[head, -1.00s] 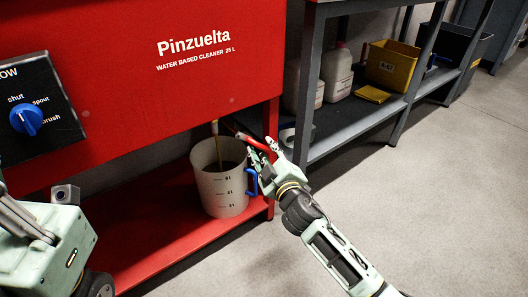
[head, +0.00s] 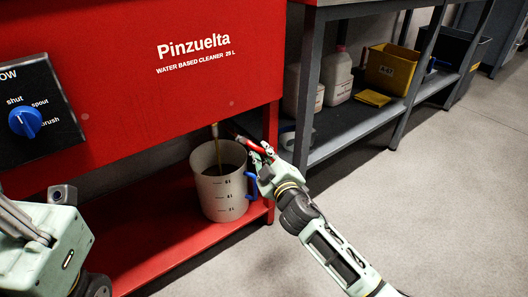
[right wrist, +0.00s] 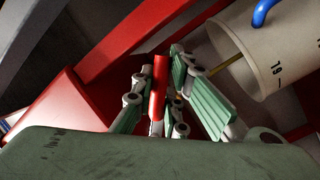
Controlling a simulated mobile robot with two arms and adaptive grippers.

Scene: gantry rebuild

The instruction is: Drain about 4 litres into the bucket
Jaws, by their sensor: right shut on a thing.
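The white bucket (head: 208,190) with litre marks and a blue handle (head: 252,186) stands upright on the red lower shelf. A thin yellowish stream (head: 218,150) runs down into it from under the red tank, and dark liquid shows inside. I cannot read its level against the marks. My right gripper (head: 262,155) is shut on a red lever (head: 243,138) beside the bucket's rim. The right wrist view shows the red lever (right wrist: 158,88) between the fingers and the bucket (right wrist: 278,55) at upper right.
The red Pinzuelta tank (head: 150,80) fills the upper left, with a blue selector knob (head: 25,122) on a black panel. A grey shelf rack (head: 345,125) at right holds white jugs (head: 337,75) and a yellow bin (head: 390,68). The floor at right is clear.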

